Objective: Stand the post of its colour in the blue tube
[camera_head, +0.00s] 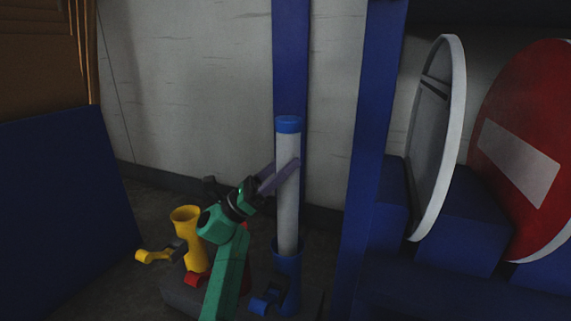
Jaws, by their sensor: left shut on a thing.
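The post (288,205) is a pale grey cylinder with a blue cap (289,124), and it stands close to upright. My left gripper (281,176) is shut on the post a little above its middle; the green arm comes up from below. The blue tube (288,279) is directly under the post. The post's lower end goes behind the tube's front rim and looks to be inside it; how deep is hidden. My right gripper is not in view.
A yellow tube (188,243) stands to the left, and a red part (197,279) shows partly behind my arm. A dark base (178,297) lies under them. Blue uprights (366,130) and round signs, one red (530,150), stand at the right.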

